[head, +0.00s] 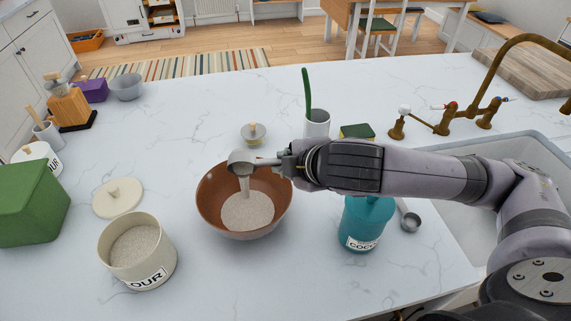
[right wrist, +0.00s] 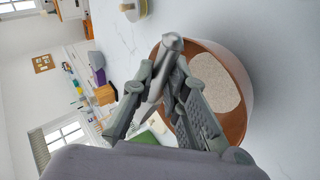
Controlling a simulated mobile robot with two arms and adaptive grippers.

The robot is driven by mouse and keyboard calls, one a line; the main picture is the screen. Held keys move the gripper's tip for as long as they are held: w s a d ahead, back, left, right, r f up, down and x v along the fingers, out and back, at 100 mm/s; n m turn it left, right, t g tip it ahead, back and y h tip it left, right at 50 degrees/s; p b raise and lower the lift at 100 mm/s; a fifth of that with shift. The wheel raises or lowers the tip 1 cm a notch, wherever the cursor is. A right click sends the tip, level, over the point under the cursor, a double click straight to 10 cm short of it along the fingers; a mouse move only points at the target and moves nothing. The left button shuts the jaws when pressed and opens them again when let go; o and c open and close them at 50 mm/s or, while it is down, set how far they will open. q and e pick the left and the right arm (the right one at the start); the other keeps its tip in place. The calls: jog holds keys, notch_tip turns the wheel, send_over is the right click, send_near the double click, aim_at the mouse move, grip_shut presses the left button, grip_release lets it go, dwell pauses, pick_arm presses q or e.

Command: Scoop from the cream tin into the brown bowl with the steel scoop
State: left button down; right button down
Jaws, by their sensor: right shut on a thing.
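The brown bowl (head: 210,195) stands mid-counter with a heap of pale, grainy powder in it. My right gripper (head: 283,163) is shut on the handle of the steel scoop (head: 241,157), above the bowl's far side. The scoop is tilted, and a pale stream falls from it onto the heap. The right wrist view shows the gripper (right wrist: 166,90) around the scoop (right wrist: 172,42), with the bowl (right wrist: 238,62) beneath. The cream tin (head: 163,258), its label partly reading "OUR", stands open at the front left with similar powder inside. My left gripper is out of view.
A cream lid (head: 117,197) lies behind the tin. A green box (head: 32,203) is at the far left. A teal tin (head: 362,225) and a small metal cup (head: 410,222) stand under my right arm, near the sink (head: 450,215). A small lidded jar (head: 254,133) stands behind the bowl.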

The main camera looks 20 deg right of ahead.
jog(key=shift+s+f+t, duration=0.2)
jog(key=shift+s+t, duration=0.1)
jog(key=shift+t, duration=0.1)
jog(key=shift+r+p, duration=0.3)
jog(key=shift+p, duration=0.3)
jog(key=t+p, duration=0.1)
jog(key=p, duration=0.2)
jog(key=shift+s+f+n, duration=0.15)
jog(key=shift+s+n, duration=0.05)
jog(key=shift+n, duration=0.1)
jog(key=shift+s+a+f+t+b, duration=0.15)
jog(key=shift+f+t+b, duration=0.15)
jog(key=shift+f+b, duration=0.35)
jog(key=shift+s+a+r+n+t+b, duration=0.1)
jog(key=shift+n+t+b, duration=0.1)
jog(key=shift+n+t, duration=0.15)
jog(key=shift+s+r+n+t+b, duration=0.1)
jog(key=shift+n+t+b, duration=0.05)
jog(key=shift+n+t, duration=0.15)
jog(key=shift+s+a+f+n+t+b, duration=0.1)
jog(key=shift+f+n+t+b, duration=0.2)
jog(key=shift+t+b, duration=0.65)
jog(key=shift+s+r+n+t+b, duration=0.2)
jog(key=shift+n+t+b, duration=0.35)
jog(key=shift+b, duration=0.3)
jog(key=shift+a, duration=0.1)
